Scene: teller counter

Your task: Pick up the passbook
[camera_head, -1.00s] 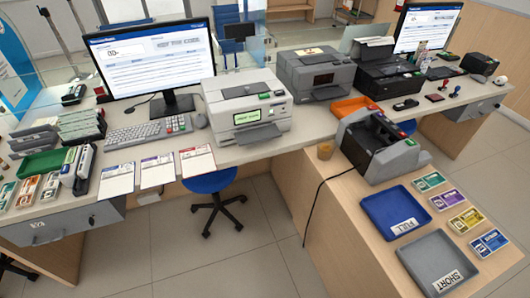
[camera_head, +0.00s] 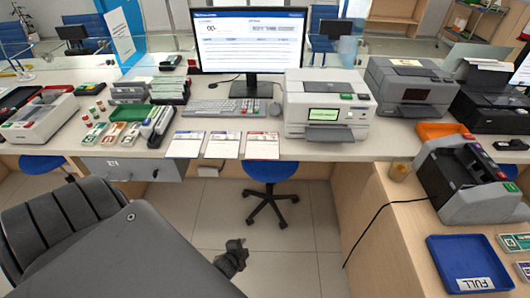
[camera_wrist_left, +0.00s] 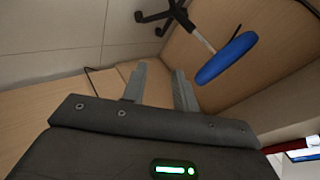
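I cannot pick out a passbook for certain. Three flat white sheets with coloured headers, a left one (camera_head: 185,144), a middle one (camera_head: 223,145) and a right one (camera_head: 262,145), lie at the counter's front edge. A white printer (camera_head: 328,108) with a green-lit screen stands to their right. My left gripper (camera_head: 233,258) is low in front of the counter, over the floor and apart from the sheets. In the left wrist view its two grey fingers (camera_wrist_left: 158,85) are spread with nothing between them. My right gripper is not in view.
A monitor (camera_head: 250,42) and keyboard (camera_head: 224,107) stand behind the sheets. Stamps and trays crowd the left counter. A blue stool (camera_head: 270,172) stands under the counter. A side desk at right holds a counting machine (camera_head: 470,180) and a blue tray (camera_head: 435,242).

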